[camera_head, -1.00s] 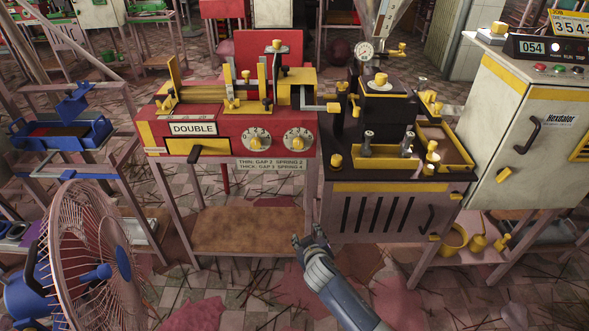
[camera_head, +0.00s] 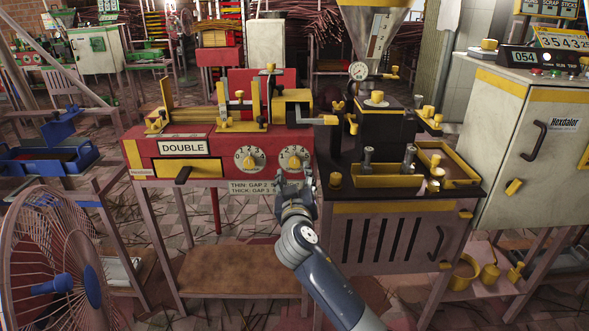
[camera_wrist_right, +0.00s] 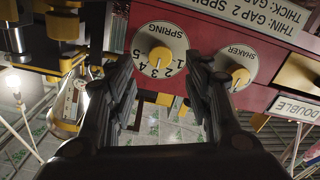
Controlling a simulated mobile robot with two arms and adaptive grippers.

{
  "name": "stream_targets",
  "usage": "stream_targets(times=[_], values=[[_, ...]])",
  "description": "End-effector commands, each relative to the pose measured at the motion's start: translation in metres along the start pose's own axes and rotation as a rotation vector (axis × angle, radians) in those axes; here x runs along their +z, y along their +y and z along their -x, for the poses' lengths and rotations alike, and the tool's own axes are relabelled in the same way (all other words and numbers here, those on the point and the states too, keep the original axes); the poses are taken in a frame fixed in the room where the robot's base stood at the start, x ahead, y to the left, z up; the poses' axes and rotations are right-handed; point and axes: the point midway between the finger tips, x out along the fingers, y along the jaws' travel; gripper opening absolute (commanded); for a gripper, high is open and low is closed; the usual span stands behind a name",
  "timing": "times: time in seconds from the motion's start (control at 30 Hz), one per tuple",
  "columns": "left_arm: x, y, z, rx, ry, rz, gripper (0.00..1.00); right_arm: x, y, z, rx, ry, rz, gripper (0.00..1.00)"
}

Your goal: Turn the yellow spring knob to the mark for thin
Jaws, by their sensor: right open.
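The yellow spring knob (camera_head: 295,162) is the right one of two dials on the front of the red DOUBLE machine (camera_head: 215,146). In the right wrist view, which is upside down, the spring knob (camera_wrist_right: 160,57) sits on a white dial lettered SPRING with numerals. I cannot tell which numeral it points at. My right gripper (camera_head: 293,178) is just below and in front of this dial. In the wrist view its open fingers (camera_wrist_right: 164,68) stand either side of the knob, with no visible contact. My left gripper is not in view.
A second yellow knob (camera_head: 248,161) is on the dial to the left. A placard (camera_head: 250,187) below reads THIN: GAP 2, its right part hidden by my gripper. A black-topped machine (camera_head: 400,200) stands close on the right, a fan (camera_head: 55,260) at lower left.

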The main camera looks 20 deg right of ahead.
Motion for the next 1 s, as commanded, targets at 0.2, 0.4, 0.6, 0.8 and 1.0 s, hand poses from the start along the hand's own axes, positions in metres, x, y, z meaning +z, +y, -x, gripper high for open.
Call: stream_targets(times=[0.2,0.4,0.6,0.8,1.0], values=[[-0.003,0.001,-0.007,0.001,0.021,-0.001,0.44,0.001,0.0,-0.036,0.001,-0.001,0.001,0.47],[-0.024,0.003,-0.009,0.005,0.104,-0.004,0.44,0.001,0.0,-0.057,0.0,-0.001,0.0,0.47],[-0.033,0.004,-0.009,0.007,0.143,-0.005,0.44,0.001,0.0,-0.065,-0.001,-0.001,0.0,0.47],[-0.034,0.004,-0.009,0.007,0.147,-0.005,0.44,0.001,0.0,-0.065,-0.001,-0.002,-0.001,0.47],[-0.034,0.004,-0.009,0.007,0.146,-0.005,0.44,0.001,0.0,-0.065,-0.001,-0.002,-0.001,0.18]])
